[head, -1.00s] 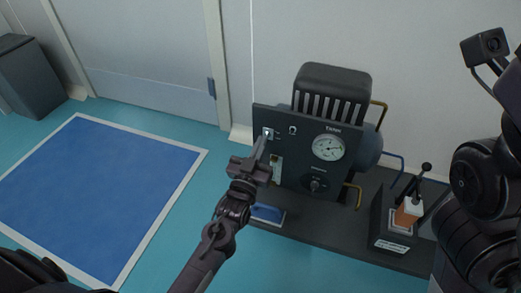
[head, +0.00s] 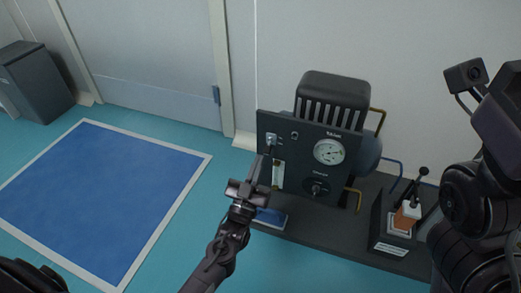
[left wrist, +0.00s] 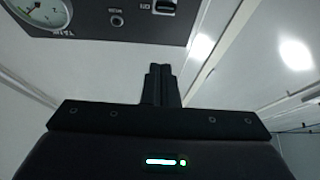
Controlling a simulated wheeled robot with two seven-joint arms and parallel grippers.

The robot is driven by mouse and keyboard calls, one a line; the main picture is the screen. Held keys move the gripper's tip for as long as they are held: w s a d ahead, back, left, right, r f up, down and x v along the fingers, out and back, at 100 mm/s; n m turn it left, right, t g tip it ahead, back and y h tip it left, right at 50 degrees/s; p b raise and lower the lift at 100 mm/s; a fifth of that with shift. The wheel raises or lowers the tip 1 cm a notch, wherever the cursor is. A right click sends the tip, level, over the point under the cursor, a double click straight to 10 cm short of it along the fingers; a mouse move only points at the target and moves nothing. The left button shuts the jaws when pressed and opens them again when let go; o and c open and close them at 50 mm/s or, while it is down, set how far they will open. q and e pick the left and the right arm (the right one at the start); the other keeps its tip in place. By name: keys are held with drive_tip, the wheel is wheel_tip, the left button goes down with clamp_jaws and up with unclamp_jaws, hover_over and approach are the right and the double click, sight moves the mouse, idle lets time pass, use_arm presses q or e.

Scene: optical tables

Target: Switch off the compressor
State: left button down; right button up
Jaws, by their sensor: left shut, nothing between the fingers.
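The compressor (head: 334,98) stands against the wall on a dark base, with a dark front panel (head: 300,190). A small light switch plate (head: 271,139) sits at the panel's upper left; the switch (left wrist: 165,6) also shows at the top of the left wrist view. I cannot tell the switch's position. My left gripper (head: 262,160) is shut and empty, its fingers pointing up just below the switch in the head view. In the left wrist view the shut fingers (left wrist: 160,70) appear apart from the switch. My right gripper is not in view.
The panel carries a round gauge (head: 329,151) and a knob (head: 316,188). To the right is a dark box with an orange-and-white lever piece (head: 405,216). A blue floor mat (head: 95,200) lies left. A grey bin (head: 35,80) stands by the door.

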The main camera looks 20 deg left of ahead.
use_arm(q)
drive_tip(key=s+f, duration=0.3)
drive_tip(key=f, duration=0.1)
drive_tip(key=shift+s+f+p, duration=0.35)
drive_tip(key=shift+r, duration=0.1)
